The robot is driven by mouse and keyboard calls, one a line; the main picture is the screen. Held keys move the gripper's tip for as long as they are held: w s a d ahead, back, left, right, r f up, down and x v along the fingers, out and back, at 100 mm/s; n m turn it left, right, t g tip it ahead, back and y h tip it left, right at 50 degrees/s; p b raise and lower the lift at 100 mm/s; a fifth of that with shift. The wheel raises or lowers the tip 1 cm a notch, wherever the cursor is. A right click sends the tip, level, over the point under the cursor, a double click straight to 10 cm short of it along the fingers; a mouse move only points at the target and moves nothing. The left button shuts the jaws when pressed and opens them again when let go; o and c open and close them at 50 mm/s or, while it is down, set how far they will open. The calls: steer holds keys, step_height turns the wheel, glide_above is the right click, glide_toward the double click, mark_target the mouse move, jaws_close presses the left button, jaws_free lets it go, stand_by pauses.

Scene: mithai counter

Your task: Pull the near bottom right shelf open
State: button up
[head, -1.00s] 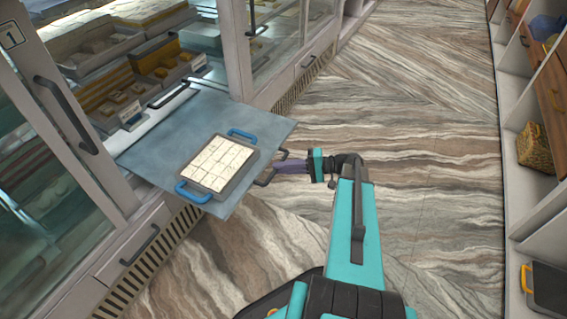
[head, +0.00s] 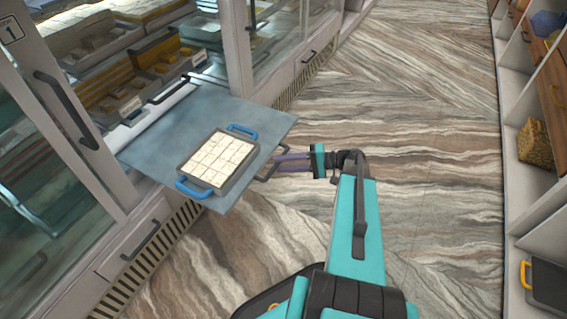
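A flat blue-grey shelf (head: 165,130) sticks far out of the display cabinet at left, over the floor. A tray of white square sweets (head: 217,160) with blue handles lies on it. At the shelf's right edge is a dark handle (head: 268,173). My gripper (head: 281,163) reaches in from the right, level with this edge, its purplish fingers at or right beside the handle. The fingers are small and blurred, so I cannot tell whether they are closed on it.
Glass cabinets with dark handles (head: 66,108) line the left, with trays of sweets inside. A drawer front with a handle (head: 140,241) is below. Open shelving with a wicker basket (head: 534,145) stands at right. The striped floor (head: 425,150) between is clear.

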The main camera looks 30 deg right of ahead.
steer(key=p+v, duration=0.2)
steer(key=v, duration=1.1)
steer(key=shift+a+p, duration=0.15)
steer(key=shift+p, duration=0.15)
steer(key=s+a+f+n+g+h+p, duration=0.15)
steer(key=a+f+g+p, duration=0.3)
steer(key=a, duration=0.65)
steer(key=s+a+f+g+h+p, duration=0.1)
steer(key=s+a+f+g+p, duration=0.25)
steer(key=a, duration=0.65)
steer(key=s+a+n+g+h+p, duration=0.3)
steer(key=s+a+h+p, duration=0.1)
steer(key=s+p, duration=0.3)
steer(key=s+a+r+n+g+h+p, duration=0.1)
steer(key=s+a+n+g+h+p, duration=0.2)
steer(key=s+a+h+p, duration=0.2)
steer(key=s+h+p, duration=0.1)
steer(key=s+p, duration=0.1)
steer(key=s, duration=0.1)
steer(key=shift+s, duration=0.3)
